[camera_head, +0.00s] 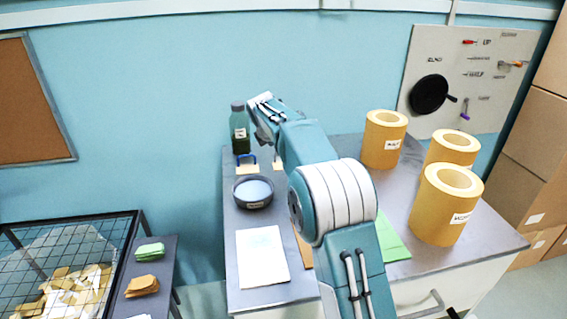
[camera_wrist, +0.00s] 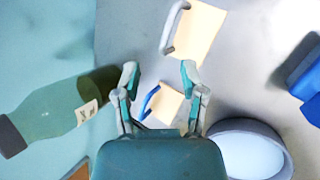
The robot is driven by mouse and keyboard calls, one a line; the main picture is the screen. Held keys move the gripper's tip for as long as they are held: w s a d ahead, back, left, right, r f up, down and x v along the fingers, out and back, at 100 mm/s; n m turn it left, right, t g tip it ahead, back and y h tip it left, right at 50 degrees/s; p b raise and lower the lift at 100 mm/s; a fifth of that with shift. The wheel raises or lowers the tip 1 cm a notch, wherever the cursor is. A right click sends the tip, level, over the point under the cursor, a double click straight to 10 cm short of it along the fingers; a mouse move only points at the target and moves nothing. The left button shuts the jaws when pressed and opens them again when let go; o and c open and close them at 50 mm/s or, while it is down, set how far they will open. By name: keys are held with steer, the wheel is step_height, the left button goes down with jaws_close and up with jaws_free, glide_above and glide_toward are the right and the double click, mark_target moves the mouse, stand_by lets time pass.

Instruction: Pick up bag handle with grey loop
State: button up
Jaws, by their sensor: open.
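The bag handle with the grey loop (camera_wrist: 176,28) shows at the top of the wrist view, its loop along the left side of a tan piece (camera_wrist: 203,32). My gripper (camera_wrist: 160,74) is open and empty; in that picture its fingertips lie just below the grey loop, apart from it. A second handle with a blue loop (camera_wrist: 150,101) and a tan piece (camera_wrist: 170,106) shows between and below the fingertips.
A blue object (camera_wrist: 306,75) is at the right edge. Large yellow rolls (camera_head: 446,204) stand on the table's right side (camera_head: 400,185).

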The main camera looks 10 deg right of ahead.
steer(key=x, duration=0.5)
steer(key=shift+f, duration=0.25)
steer(key=shift+s, duration=0.1)
jaws_close()
